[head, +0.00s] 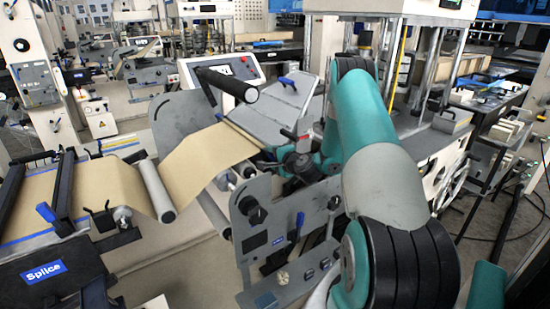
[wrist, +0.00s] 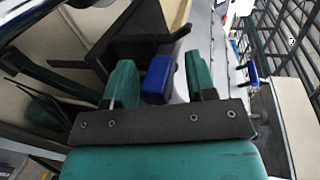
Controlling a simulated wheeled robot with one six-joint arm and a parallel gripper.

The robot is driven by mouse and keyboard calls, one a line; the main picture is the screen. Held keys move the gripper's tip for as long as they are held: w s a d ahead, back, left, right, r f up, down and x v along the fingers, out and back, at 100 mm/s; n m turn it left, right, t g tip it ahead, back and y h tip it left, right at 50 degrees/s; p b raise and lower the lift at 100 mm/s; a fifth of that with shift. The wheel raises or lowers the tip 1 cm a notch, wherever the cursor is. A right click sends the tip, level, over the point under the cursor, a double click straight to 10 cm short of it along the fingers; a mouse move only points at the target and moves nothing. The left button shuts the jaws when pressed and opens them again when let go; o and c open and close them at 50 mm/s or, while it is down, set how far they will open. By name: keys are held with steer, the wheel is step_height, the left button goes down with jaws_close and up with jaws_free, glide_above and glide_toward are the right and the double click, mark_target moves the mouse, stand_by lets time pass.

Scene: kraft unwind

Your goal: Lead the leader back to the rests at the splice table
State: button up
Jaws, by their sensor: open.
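The leader is a tan kraft web (head: 208,150). It runs from the splice table (head: 45,275) at left, past a grey roller (head: 155,190), and rises to the unwind stand at centre. The table carries a blue "Splice" label, and dark bars lie across the web there. My gripper (head: 298,160) is near the web's right end, small and partly hidden by my arm. In the wrist view its two green fingers (wrist: 161,84) are open, with a blue block (wrist: 158,78) between them. I cannot tell whether they touch it. A tan strip (wrist: 176,14) shows beyond, beside a dark part.
The unwind stand's grey side plate (head: 270,225) with knobs stands below my gripper. A black-ended bar (head: 228,84) juts out above the web. A control panel (head: 222,70) is behind.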

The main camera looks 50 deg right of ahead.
jaws_close()
steer(key=shift+a+r+p, duration=0.2)
steer(key=shift+r+p, duration=1.9)
steer(key=shift+r, duration=0.85)
steer(key=shift+f+b, duration=0.2)
steer(key=shift+b, duration=0.25)
steer(key=shift+b, duration=0.85)
steer(key=shift+r+t+b, duration=0.15)
steer(key=shift+t+b, duration=0.45)
steer(key=shift+b, duration=1)
steer(key=shift+r, duration=0.15)
steer(key=shift+r, duration=0.15)
